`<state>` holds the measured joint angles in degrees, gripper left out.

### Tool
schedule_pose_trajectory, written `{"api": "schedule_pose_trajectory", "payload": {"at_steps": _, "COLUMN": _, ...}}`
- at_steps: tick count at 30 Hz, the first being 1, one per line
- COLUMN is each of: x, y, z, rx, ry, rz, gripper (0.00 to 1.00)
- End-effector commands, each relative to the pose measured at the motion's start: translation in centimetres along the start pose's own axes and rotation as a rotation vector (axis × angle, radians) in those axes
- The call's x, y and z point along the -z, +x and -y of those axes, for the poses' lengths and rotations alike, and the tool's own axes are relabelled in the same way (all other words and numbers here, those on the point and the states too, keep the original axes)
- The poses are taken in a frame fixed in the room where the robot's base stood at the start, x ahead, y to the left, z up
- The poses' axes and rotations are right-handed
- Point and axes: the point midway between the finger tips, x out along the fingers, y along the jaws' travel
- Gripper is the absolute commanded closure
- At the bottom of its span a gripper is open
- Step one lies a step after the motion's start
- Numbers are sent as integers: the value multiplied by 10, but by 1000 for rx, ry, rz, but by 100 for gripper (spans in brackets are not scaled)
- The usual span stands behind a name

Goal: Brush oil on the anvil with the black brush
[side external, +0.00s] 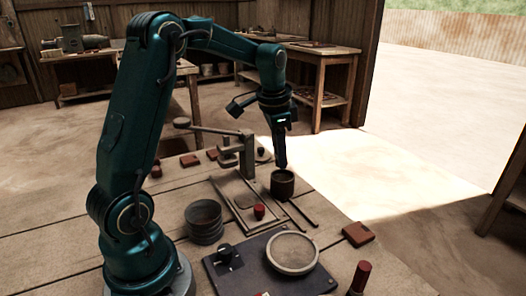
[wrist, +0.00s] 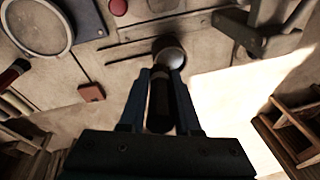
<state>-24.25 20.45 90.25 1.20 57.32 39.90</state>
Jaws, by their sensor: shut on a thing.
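My gripper (side external: 281,158) points straight down over a small dark round pot (side external: 283,187) on the bench. In the wrist view my gripper (wrist: 160,80) is shut on the black brush (wrist: 160,108), a dark cylinder between the fingers. The pot (wrist: 170,48) lies just past the fingertips in that view. The brush's lower end appears to be at or in the pot; its bristles are hidden. The lever press (side external: 246,155) stands behind and left of the pot. It also shows at the top right in the wrist view (wrist: 262,35). I cannot clearly pick out its anvil.
A flat frame (side external: 226,189) with a red knob-like piece (side external: 259,211) lies left of the pot. Thin rods (side external: 302,213) lie beside it. Nearer are stacked dark bowls (side external: 204,220), a dark slab (side external: 224,280) with a round sieve-like disc (side external: 292,253), and a reddish block (side external: 358,234).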

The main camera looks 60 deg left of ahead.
Motion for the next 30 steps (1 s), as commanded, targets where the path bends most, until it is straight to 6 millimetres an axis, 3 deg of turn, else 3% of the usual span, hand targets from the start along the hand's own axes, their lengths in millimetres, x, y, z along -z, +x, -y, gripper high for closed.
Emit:
{"api": "schedule_pose_trajectory", "payload": {"at_steps": 3, "x": 9, "y": -2, "z": 20, "rx": 73, "ry": -1, "rz": -65, "gripper": 100}}
{"api": "schedule_pose_trajectory", "payload": {"at_steps": 7, "x": 13, "y": 0, "z": 28, "rx": 107, "ry": 1, "rz": -94, "gripper": 100}}
{"api": "schedule_pose_trajectory", "payload": {"at_steps": 21, "x": 6, "y": 42, "z": 22, "rx": 106, "ry": 2, "rz": -94, "gripper": 100}}
{"api": "schedule_pose_trajectory", "payload": {"at_steps": 30, "x": 5, "y": 55, "z": 20, "rx": 108, "ry": 2, "rz": -96, "gripper": 100}}
